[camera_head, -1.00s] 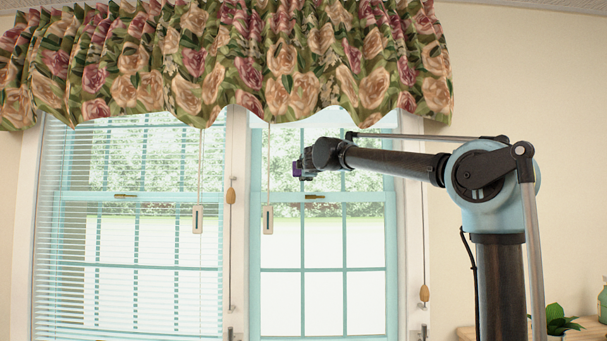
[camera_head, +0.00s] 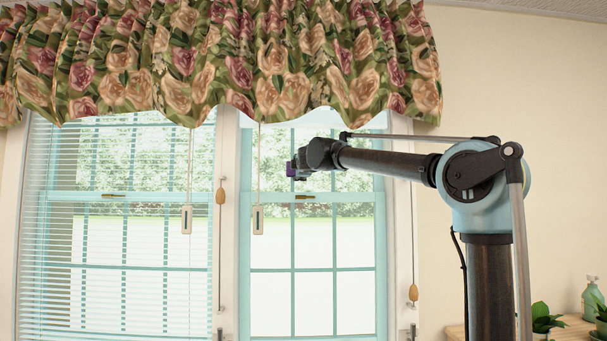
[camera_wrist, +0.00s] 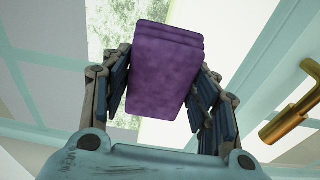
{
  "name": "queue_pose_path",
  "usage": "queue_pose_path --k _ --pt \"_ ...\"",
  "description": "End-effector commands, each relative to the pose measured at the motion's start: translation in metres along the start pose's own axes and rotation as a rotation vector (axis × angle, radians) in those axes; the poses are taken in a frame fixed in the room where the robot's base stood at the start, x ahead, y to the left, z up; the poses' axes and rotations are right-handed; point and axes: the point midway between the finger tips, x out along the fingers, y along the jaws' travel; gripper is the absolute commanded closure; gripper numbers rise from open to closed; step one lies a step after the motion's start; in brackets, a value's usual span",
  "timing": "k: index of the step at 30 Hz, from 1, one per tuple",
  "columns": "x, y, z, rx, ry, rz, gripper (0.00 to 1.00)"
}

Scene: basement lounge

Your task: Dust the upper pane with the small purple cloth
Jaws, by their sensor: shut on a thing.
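The small purple cloth (camera_wrist: 165,72) is a folded block held between the two fingers of my gripper (camera_wrist: 165,95) in the wrist view. My gripper is shut on it. In the head view the cloth (camera_head: 291,169) is a small purple patch at the tip of my gripper (camera_head: 298,165). The upper pane (camera_head: 268,158) of the right window, with teal bars, is behind it. The cloth appears in front of this pane's lower part, just above the meeting rail. I cannot tell whether it touches the glass.
A brass latch (camera_head: 305,197) sits on the rail below my gripper; it looms at right in the wrist view (camera_wrist: 288,118). A floral valance (camera_head: 230,60) hangs above. A blind cord with a tassel (camera_head: 258,220) hangs to the left. Plants (camera_head: 545,318) stand at lower right.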

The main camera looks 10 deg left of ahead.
Motion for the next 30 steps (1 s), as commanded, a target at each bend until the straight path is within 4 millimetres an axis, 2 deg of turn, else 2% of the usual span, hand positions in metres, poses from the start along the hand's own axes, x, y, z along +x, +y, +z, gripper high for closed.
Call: queue_pose_path --k 6,14,30 --pt "0.002 0.0 -0.017 0.0 0.002 0.0 0.65" --pt "0.002 0.0 -0.024 0.0 0.001 0.0 0.65" --pt "0.004 0.0 -0.056 0.0 0.001 0.0 0.65"
